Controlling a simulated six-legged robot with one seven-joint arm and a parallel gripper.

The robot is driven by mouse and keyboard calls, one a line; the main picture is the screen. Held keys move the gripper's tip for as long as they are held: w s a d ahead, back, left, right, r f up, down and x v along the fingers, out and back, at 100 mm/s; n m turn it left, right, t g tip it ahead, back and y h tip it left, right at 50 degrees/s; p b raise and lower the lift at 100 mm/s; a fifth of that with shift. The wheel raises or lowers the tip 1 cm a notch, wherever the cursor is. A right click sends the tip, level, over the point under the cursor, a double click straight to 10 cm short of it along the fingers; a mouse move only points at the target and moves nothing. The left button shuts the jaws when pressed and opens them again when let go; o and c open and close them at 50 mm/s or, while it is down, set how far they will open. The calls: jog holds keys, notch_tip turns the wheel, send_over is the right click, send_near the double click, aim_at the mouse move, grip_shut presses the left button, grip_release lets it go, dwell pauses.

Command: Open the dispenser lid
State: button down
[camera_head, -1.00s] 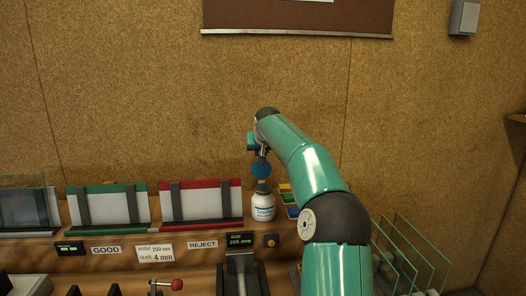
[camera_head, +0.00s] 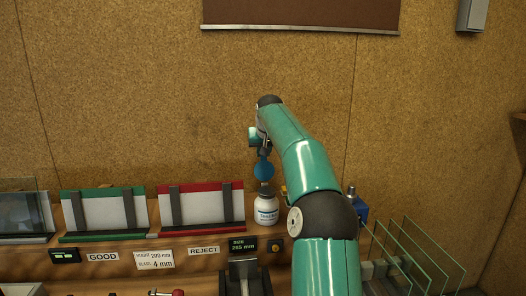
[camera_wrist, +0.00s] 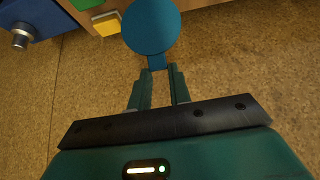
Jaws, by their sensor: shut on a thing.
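The dispenser looks to be the white bottle (camera_head: 266,211) with a blue-printed label and a dark top, upright on the bench in the head view. A flat blue disc (camera_head: 264,170) hangs just above it; whether it is the lid or touches the bottle I cannot tell. My gripper (camera_head: 263,150) is above the bottle. In the wrist view my gripper (camera_wrist: 158,71) is shut on the narrow tab of the blue disc (camera_wrist: 150,27), which extends beyond the fingertips. The bottle does not show in the wrist view.
Framed panels with a green edge (camera_head: 103,190) and red edge (camera_head: 201,187) stand left of the bottle. Glass sheets (camera_head: 420,258) stand at the right. A blue box with a knob (camera_head: 357,207) stands behind my arm. The cork wall (camera_head: 150,90) is behind.

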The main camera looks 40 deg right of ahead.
jog(key=shift+w+r, duration=0.1)
jog(key=shift+r, duration=0.1)
jog(key=c, duration=1.4)
grip_release()
jog(key=shift+f, duration=0.1)
jog(key=shift+o, duration=0.6)
jog(key=shift+f, duration=0.1)
jog(key=v, duration=1.4)
